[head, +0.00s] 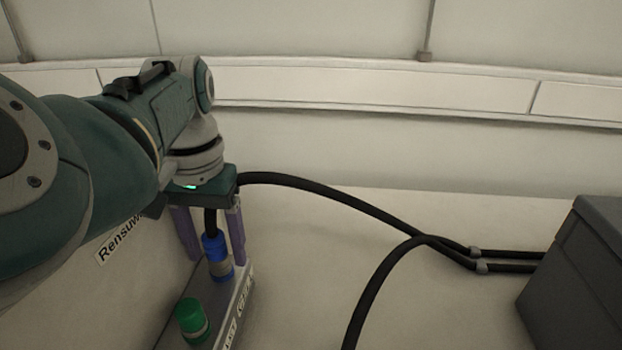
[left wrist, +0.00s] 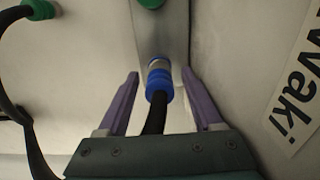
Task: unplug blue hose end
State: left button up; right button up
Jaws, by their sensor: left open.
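The blue hose end (head: 214,245) is a blue collar on a black hose, seated on a metal fitting on the grey panel (head: 236,296). It also shows in the left wrist view (left wrist: 159,82), with the black hose running back toward my gripper's palm. My left gripper (head: 212,248) points down over it, its purple fingers open on either side of the hose and collar. In the left wrist view the left gripper's fingertips (left wrist: 160,73) stand apart from the collar on both sides. My right gripper is not in view.
A green connector (head: 192,319) stands on the panel in front of the blue one. Black hoses (head: 375,212) cross to a dark grey box (head: 580,275) at the right. A green hose end (left wrist: 40,9) shows at the wrist view's upper left.

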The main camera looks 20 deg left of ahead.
aim_at(212, 235)
pick_arm(q)
jog(key=shift+p, duration=0.3)
dwell(0.6)
grip_shut()
dwell(0.5)
dwell(0.9)
jog(key=shift+r, duration=0.15)
jog(key=shift+r+p, duration=2.8)
jog(key=shift+p, duration=0.7)
